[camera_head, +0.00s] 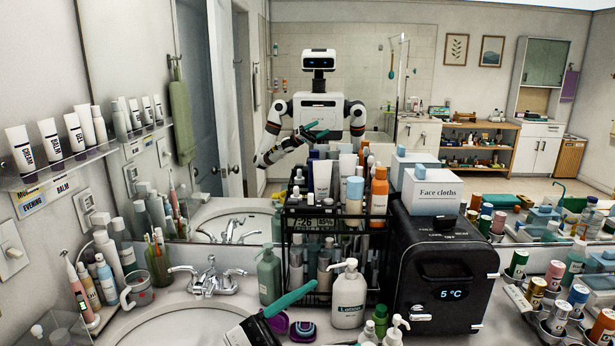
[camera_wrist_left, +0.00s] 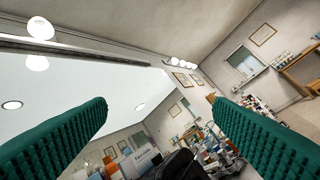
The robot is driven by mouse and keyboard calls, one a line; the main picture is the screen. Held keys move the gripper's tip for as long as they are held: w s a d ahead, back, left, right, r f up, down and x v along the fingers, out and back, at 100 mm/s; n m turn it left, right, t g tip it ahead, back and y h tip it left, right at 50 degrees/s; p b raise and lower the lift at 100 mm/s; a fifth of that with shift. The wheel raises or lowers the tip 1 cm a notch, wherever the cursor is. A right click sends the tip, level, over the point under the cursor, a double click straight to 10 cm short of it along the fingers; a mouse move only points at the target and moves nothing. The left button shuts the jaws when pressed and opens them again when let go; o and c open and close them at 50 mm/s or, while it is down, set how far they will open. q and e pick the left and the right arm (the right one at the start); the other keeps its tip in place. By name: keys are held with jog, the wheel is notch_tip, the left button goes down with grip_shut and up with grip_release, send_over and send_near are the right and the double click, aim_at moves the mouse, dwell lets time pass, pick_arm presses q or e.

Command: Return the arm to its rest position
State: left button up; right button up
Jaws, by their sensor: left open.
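My left gripper (camera_head: 290,300) comes in at the bottom of the head view, over the counter between the sink and the white lotion bottle. One teal finger shows clearly there, pointing up and to the right. In the left wrist view its two teal ridged fingers (camera_wrist_left: 160,120) stand wide apart with nothing between them. The wrist camera looks up toward the mirror, ceiling and wall. The wall mirror (camera_head: 225,100) reflects my body and a raised arm with teal fingers. My right gripper is not directly in view.
The white pump bottle (camera_head: 348,300) stands just right of the gripper. A black rack (camera_head: 326,225) full of bottles and a black mini fridge (camera_head: 440,270) stand behind and to the right. Purple items (camera_head: 303,331) lie close by. The sink basin (camera_head: 185,325) is open at left.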

pick_arm(q)
jog(key=w+a+f+n+t+y, duration=0.3)
jog(key=a+n+t+y, duration=0.35)
jog(key=n+y, duration=0.2)
jog(key=w+a+f+n+t+y, duration=0.3)
jog(key=a+n+t+y, duration=0.2)
jog(key=n+t+y, duration=0.3)
jog(key=s+a+f+n+g+y, duration=0.3)
jog(key=a+f+n+g+y, duration=0.35)
jog(key=f, duration=0.85)
jog(key=s+a+f+m+g, duration=0.1)
jog(key=s+a+f+g, duration=0.1)
jog(key=s+f+g, duration=0.55)
jog(key=s+a+f+m+g, duration=0.2)
jog(key=s+f+g, duration=0.3)
jog(key=s, duration=0.6)
notch_tip(320, 180, down, 29)
jog(key=s+g, duration=0.1)
jog(key=s, duration=0.1)
jog(key=s+a+f+g, duration=0.1)
jog(key=s+a+f, duration=0.1)
jog(key=s+f, duration=1.1)
jog(key=s, duration=0.2)
jog(key=shift+s+a+f, duration=0.35)
